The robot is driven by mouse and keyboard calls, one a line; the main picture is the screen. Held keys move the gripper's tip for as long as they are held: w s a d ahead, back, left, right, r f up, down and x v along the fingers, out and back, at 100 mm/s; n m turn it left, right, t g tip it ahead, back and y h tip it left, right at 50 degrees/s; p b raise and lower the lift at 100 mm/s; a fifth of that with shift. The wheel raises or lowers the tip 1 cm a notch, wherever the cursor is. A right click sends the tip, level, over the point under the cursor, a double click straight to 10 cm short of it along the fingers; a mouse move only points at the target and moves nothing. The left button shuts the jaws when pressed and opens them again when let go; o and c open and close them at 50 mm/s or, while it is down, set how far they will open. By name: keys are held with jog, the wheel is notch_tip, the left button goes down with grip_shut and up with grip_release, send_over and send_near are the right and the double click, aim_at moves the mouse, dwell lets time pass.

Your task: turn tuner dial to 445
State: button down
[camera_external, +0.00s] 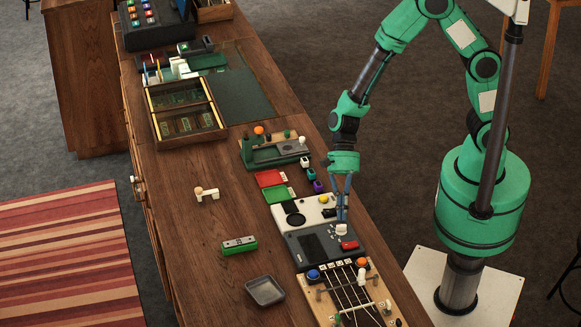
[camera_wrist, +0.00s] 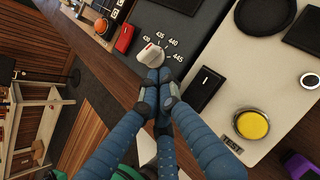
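The tuner (camera_external: 312,244) is a dark grey unit with a screen on the wooden counter. Its white dial (camera_external: 341,230) also shows in the wrist view (camera_wrist: 150,54), beside printed marks 430, 435, 440 and 445. The dial's pointer side seems turned toward the 430 end; the exact setting is too small to tell. My gripper (camera_external: 342,218) points down at the dial. In the wrist view its blue fingertips (camera_wrist: 159,74) are together at the dial's lower edge and hide part of it. The fingers look shut with nothing between them; I cannot tell whether they touch the dial.
A red button (camera_external: 350,245) sits near the dial. A beige panel with a yellow button (camera_external: 324,199) adjoins the tuner. A stringed wooden board (camera_external: 345,295) lies in front. A green block (camera_external: 239,245) and a grey tray (camera_external: 265,291) stand left, with clear counter around them.

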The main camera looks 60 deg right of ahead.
aim_at(349, 227)
jog(key=shift+s+a, duration=0.25)
jog(key=shift+a, duration=0.4)
jog(key=shift+s+a+m+t+b, duration=0.35)
jog(key=shift+m+t+b, duration=0.25)
jog(key=shift+m+b, duration=0.2)
dwell(0.3)
jog(key=shift+s, duration=0.1)
jog(key=m+t+b, duration=0.1)
jog(key=m+b, duration=0.1)
jog(key=s+m+t+b, duration=0.1)
jog(key=m+t+b, duration=0.1)
jog(key=shift+s+d+y, duration=0.1)
jog(key=shift+y, duration=0.3)
jog(key=shift+s+r+b, duration=0.1)
jog(key=shift+b, duration=0.2)
dwell(0.4)
jog(key=shift+w, duration=0.25)
